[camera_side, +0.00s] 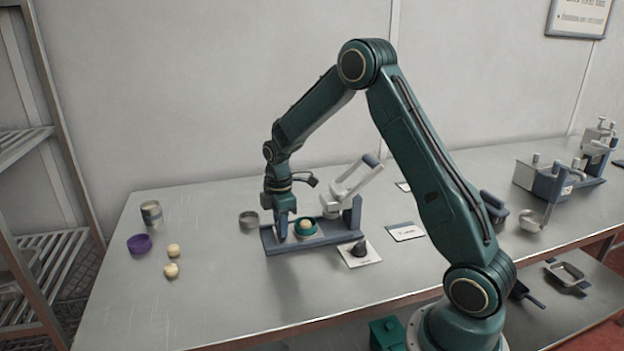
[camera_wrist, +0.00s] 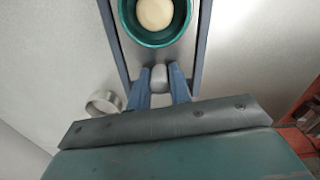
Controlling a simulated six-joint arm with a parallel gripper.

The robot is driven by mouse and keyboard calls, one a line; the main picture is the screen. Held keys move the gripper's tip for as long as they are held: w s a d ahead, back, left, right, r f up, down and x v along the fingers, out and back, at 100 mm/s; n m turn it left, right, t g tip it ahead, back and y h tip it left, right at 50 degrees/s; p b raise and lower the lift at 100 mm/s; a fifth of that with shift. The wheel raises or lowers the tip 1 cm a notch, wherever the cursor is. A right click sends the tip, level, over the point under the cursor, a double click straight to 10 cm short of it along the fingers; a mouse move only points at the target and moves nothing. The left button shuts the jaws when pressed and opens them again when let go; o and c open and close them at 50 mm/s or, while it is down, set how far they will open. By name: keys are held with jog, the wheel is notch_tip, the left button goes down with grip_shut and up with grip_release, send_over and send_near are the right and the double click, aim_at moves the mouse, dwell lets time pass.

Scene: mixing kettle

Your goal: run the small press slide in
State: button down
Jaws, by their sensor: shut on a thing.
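The small press (camera_side: 335,231) stands on the steel table with its lever arm (camera_side: 352,185) raised at the right end. Its slide carries a green cup (camera_side: 305,228) with a pale dough ball (camera_side: 305,224) in it. In the wrist view the green cup (camera_wrist: 181,34) and the dough ball (camera_wrist: 155,12) sit between the two rails. My gripper (camera_side: 281,230) is at the left end of the press. In the wrist view my gripper (camera_wrist: 159,85) is shut on a grey knob (camera_wrist: 159,77) just behind the cup. The fingertips are partly hidden in the side view.
A metal ring (camera_side: 249,219) stands left of the press, close to my gripper. A purple bowl (camera_side: 139,243), a tin (camera_side: 151,213) and two loose dough balls (camera_side: 172,270) are farther left. A dark piece on a white card (camera_side: 360,253) lies front right of the press.

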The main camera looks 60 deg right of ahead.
aim_at(309, 218)
jog(key=s+d, duration=0.5)
jog(key=shift+s+d, duration=0.15)
jog(key=shift+d, duration=0.05)
jog(key=c, duration=1.4)
grip_release()
jog(key=shift+s, duration=0.1)
jog(key=shift+o, duration=0.6)
jog(key=shift+r, duration=0.15)
jog(key=shift+r, duration=0.45)
notch_tip(309, 218, up, 13)
jog(key=shift+f, duration=0.15)
